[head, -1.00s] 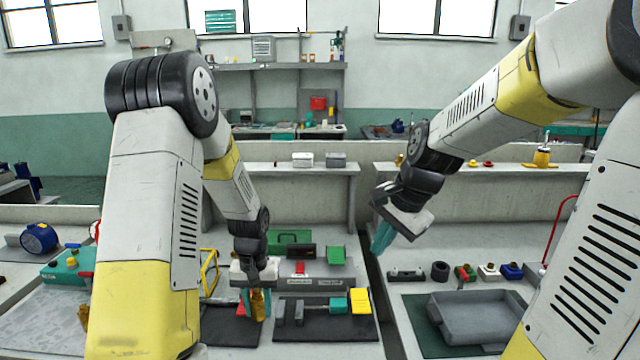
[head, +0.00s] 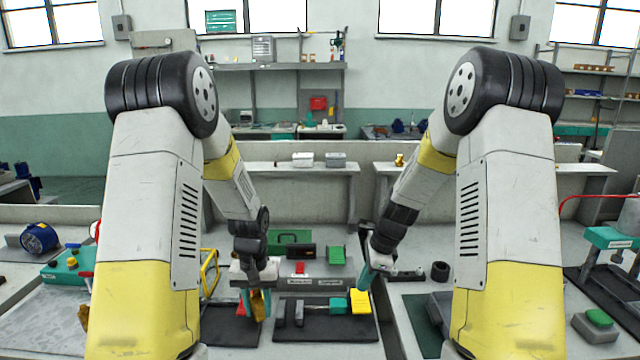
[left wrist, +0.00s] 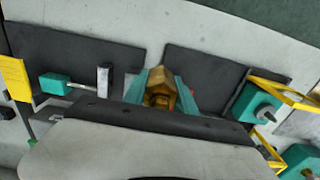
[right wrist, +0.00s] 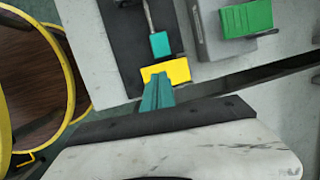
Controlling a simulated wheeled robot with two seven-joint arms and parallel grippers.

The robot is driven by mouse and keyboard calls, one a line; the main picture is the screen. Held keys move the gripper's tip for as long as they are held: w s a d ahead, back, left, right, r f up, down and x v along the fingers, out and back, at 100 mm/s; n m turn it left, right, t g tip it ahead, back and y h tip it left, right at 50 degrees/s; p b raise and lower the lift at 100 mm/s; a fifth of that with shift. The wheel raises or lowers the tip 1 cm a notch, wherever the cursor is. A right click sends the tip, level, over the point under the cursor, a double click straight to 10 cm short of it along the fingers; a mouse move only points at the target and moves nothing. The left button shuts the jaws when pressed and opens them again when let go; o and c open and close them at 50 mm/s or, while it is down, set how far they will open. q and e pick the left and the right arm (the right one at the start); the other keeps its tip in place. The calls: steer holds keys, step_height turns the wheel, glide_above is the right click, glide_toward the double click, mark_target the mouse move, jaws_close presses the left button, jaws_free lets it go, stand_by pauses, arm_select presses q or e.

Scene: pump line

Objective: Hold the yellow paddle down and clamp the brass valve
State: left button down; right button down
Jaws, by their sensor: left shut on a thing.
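The brass valve (head: 258,304) is between the teal fingers of my left gripper (head: 256,300), which is shut on it above the dark plates. The left wrist view also shows the valve (left wrist: 160,88) between the fingers. The yellow paddle (head: 361,301) stands at the right end of the black fixture plate (head: 325,329), beside a teal-handled clamp (head: 338,304). My right gripper (head: 369,277) is just above the paddle, its fingers together and empty. In the right wrist view its fingertips (right wrist: 156,88) overlap the paddle (right wrist: 168,71); I cannot tell whether they touch.
A green block (head: 336,255) and a red piece (head: 300,267) are behind the fixture. A yellow frame (head: 209,272) stands left of my left gripper. A dark gap separates the benches, just right of the paddle. A grey tray (head: 441,306) is partly hidden by my right arm.

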mark_target(361, 305)
steer(key=shift+f, duration=1.8)
steer(key=shift+f, duration=0.15)
stand_by(0.7)
steer(key=shift+f, duration=1.4)
arm_select(q)
steer(key=w+d+r, duration=0.4)
steer(key=w+d, duration=0.1)
steer(key=d, duration=0.3)
steer(key=shift+d+f, duration=0.1)
steer(key=shift+f, duration=2.45)
steer(key=shift+f, duration=0.65)
